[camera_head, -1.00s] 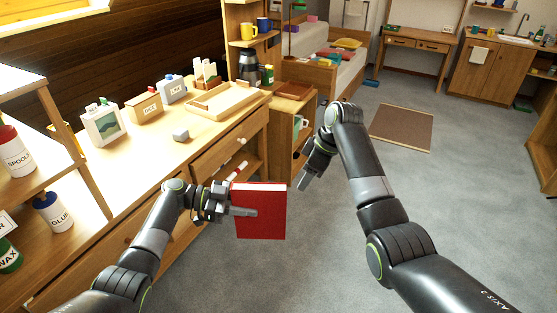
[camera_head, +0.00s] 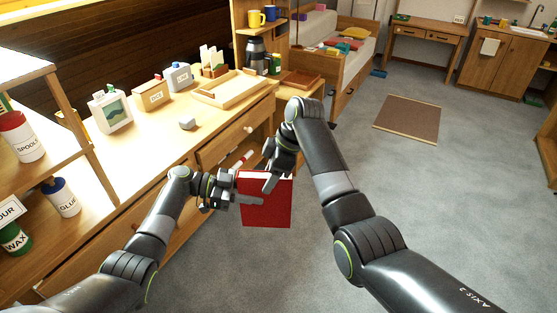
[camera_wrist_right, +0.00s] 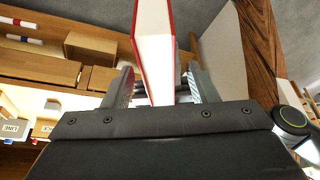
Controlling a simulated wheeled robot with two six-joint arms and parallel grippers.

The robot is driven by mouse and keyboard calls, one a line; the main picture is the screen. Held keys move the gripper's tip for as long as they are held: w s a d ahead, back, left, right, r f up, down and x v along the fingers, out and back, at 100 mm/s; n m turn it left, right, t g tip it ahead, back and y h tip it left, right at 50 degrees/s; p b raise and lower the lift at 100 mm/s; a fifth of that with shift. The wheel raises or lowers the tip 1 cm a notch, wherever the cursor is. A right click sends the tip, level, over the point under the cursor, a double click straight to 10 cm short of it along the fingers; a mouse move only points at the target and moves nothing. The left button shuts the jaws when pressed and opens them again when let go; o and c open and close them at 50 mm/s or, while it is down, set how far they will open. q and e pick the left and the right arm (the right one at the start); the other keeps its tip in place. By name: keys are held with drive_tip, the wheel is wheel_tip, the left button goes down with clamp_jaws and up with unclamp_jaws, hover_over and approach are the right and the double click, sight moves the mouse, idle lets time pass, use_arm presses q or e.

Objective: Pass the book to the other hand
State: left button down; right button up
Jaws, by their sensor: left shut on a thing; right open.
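The red book (camera_head: 268,209) hangs upright in front of the workbench, its cover facing me in the head view. My left gripper (camera_head: 247,199) is shut on the book at its left side. My right gripper (camera_head: 268,180) is open at the book's upper edge. In the right wrist view the book (camera_wrist_right: 154,50) shows its white page edge and red covers, and it stands between the two open fingers of my right gripper (camera_wrist_right: 160,88). I cannot tell whether either finger touches it.
The workbench (camera_head: 150,150) on the left carries a wooden tray (camera_head: 228,90), labelled boxes and a small grey block (camera_head: 187,123). Shelves with spool, glue and wax containers stand at far left.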

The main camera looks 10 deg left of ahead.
use_arm(q)
drive_tip(key=shift+r, duration=0.1)
use_arm(e)
drive_tip(key=shift+x, duration=1.55)
clamp_jaws()
use_arm(q)
drive_tip(key=c, duration=1)
unclamp_jaws()
drive_tip(key=shift+c, duration=0.2)
